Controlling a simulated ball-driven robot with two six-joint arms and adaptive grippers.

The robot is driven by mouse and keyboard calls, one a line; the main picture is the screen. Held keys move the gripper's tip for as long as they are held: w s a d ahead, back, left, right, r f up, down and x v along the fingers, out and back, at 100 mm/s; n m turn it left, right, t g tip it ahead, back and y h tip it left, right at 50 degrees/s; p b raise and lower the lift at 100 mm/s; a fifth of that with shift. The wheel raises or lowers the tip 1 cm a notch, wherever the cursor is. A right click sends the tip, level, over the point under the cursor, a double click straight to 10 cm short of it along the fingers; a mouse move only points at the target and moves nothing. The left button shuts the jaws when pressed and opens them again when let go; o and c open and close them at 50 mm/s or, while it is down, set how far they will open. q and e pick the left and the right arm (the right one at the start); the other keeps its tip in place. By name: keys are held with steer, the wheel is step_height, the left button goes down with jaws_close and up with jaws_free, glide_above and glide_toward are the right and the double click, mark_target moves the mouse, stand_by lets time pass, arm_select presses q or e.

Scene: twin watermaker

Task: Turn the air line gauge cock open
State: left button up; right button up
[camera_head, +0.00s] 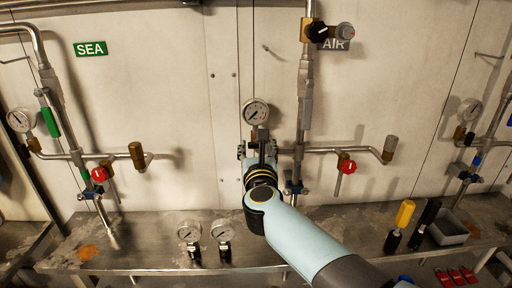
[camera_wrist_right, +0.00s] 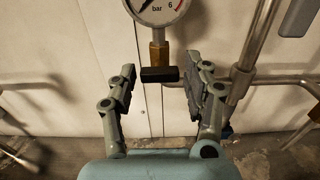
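The air line gauge (camera_head: 256,111) is a round white dial in the middle of the head view, beside the vertical air pipe. In the right wrist view the lower part of its dial (camera_wrist_right: 157,8) shows, with a brass stem (camera_wrist_right: 158,52) under it. The cock's dark handle (camera_wrist_right: 159,74) lies crosswise at the stem's foot. My right gripper (camera_head: 258,146) is just below the gauge. In the wrist view the gripper (camera_wrist_right: 163,85) is open, with one finger on each side of the handle and visible gaps. The head view largely hides the cock. My left gripper is not in view.
The air pipe (camera_head: 305,95) runs just right of the gripper, with a red-knobbed valve (camera_head: 348,167) on its branch. Yellow-handled (camera_head: 404,214) and black-handled tools and a grey bin (camera_head: 446,229) stand at right.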

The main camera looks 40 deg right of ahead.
steer(key=shift+c, duration=1.1)
steer(key=c, duration=0.6)
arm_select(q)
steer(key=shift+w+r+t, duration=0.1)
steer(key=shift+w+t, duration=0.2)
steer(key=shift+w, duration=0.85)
arm_select(e)
steer(key=shift+o, duration=0.2)
